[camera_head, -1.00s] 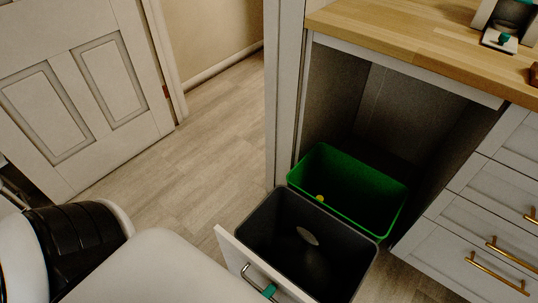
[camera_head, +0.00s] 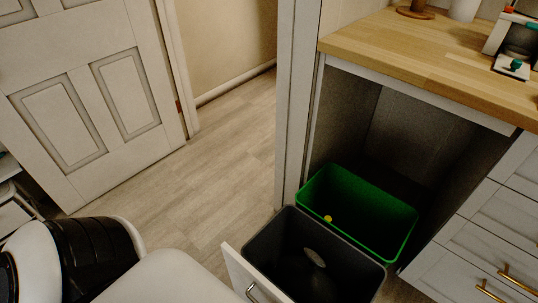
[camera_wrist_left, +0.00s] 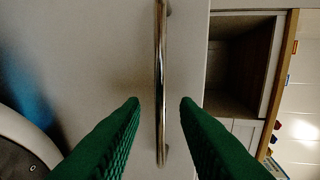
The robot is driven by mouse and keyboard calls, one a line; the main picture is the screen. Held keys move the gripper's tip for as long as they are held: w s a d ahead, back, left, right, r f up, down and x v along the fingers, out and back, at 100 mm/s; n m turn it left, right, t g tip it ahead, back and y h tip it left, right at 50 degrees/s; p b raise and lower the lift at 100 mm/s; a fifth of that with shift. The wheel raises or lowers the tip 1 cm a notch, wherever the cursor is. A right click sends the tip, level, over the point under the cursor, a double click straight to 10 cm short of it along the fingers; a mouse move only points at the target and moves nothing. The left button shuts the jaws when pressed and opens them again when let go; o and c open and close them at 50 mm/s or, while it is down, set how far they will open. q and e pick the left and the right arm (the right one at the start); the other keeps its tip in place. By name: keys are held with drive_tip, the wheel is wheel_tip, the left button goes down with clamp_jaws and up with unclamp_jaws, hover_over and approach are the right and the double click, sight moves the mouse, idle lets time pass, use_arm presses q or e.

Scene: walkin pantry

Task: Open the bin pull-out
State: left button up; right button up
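The bin pull-out stands open from under the wooden counter. Its white front panel (camera_head: 236,268) is at the bottom centre of the head view. A green bin (camera_head: 372,222) sits at the back, nearer the cabinet opening, and a dark grey bin (camera_head: 292,262) sits in front. The metal bar handle (camera_wrist_left: 160,60) runs between the green fingers of my left gripper (camera_wrist_left: 160,102) in the left wrist view. The fingers are apart, with a gap on each side of the bar. The left gripper is hidden in the head view now. The right gripper is out of view.
A panelled door (camera_head: 85,100) stands at the left. The wood-look floor (camera_head: 215,170) between the door and bins is clear. White drawers (camera_head: 490,225) with brass handles are right of the opening. Small items stand on the counter (camera_head: 420,50).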

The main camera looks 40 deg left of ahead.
use_arm(q)
drive_tip(key=s+r, duration=0.1)
drive_tip(key=s, duration=0.6)
drive_tip(key=shift+s+r, duration=0.2)
drive_tip(key=shift+a, duration=0.1)
